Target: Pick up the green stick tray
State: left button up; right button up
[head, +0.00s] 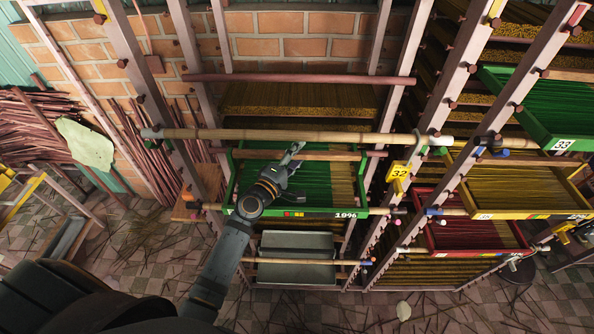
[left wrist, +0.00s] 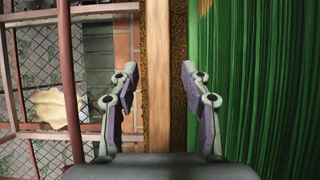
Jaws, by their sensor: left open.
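A green tray (head: 318,212) marked 1896 sits in the middle rack, holding green sticks on the left and yellowish ones on the right. Another green tray (head: 552,139) marked 33, with green sticks, juts out at the upper right. My left gripper (head: 297,149) is open and empty over the middle tray, near a wooden bar across its back part. In the left wrist view, the gripper's fingers (left wrist: 161,98) are apart, with a wooden bar (left wrist: 157,60) seen between them and green sticks (left wrist: 255,80) to the right. How far the fingers are from the bar is unclear. My right gripper is not in view.
A bamboo pole (head: 285,134) crosses behind the gripper. A yellow tag (head: 399,171) marked 32 hangs on the rack post. A red tray (head: 430,236) and a yellow tray (head: 462,205) stand to the right. A grey metal tray (head: 295,272) is below.

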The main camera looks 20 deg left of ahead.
pick_arm(q)
jog(key=shift+s, duration=0.15)
jog(key=c, duration=0.3)
grip_shut()
jog(key=shift+r, duration=0.1)
